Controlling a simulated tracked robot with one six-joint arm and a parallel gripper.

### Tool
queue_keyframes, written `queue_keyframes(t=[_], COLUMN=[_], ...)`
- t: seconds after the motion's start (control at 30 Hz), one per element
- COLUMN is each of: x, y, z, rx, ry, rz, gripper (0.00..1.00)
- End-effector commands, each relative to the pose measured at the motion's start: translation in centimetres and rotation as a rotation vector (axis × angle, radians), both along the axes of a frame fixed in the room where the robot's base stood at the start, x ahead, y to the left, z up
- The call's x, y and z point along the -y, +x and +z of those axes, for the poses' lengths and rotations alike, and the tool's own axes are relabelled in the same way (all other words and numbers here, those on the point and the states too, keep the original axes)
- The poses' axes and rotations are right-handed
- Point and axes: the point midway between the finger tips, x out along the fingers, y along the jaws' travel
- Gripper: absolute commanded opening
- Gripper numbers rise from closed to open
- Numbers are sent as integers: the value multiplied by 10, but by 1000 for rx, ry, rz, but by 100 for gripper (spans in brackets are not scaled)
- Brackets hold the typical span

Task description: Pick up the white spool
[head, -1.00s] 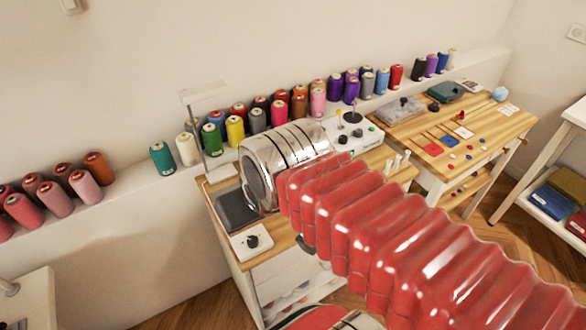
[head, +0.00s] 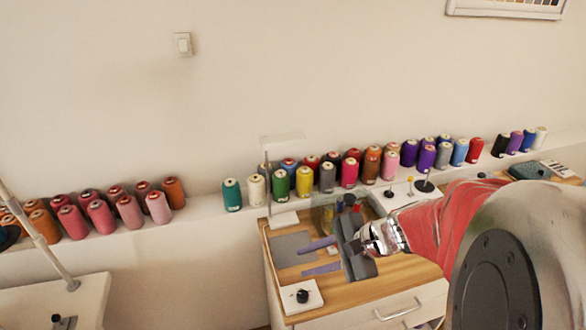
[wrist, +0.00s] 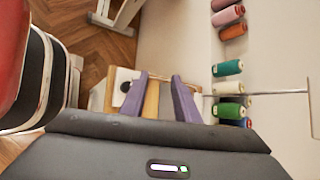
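A white spool (head: 256,188) stands upright on the wall ledge, between a teal spool (head: 232,194) and a green spool (head: 281,184). In the wrist view the white spool (wrist: 229,88) lies to the right of my fingers. A second whitish spool (head: 540,137) stands at the far right end of the row. My gripper (head: 308,257) is over the wooden worktop, in front of and to the right of the nearer white spool. Its two purple fingers are apart with nothing between them, as the wrist view also shows (wrist: 160,82).
A thin metal post (head: 267,185) with a flat top rises close to the right of the white spool. The wooden worktop (head: 365,297) carries a grey pad (head: 293,249) and a white knob box (head: 302,297). Pink and orange spools stand left; the ledge between them and teal is clear.

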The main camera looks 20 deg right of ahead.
Motion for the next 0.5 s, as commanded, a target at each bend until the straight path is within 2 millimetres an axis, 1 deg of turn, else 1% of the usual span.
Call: queue_keyframes(t=[0.03, 0.17, 0.27, 0.3, 0.37, 0.5], x=[13, 47, 78, 91, 113, 165], y=[6, 22, 31, 34, 36, 36], z=[-5, -15, -23, -27, -33, -50], rx=[-16, -34, -41, -42, -42, -34], ry=[63, 217, 333, 380, 448, 601], rz=[-82, -288, -448, -514, -612, -838], gripper=[28, 28, 28, 28, 28, 28])
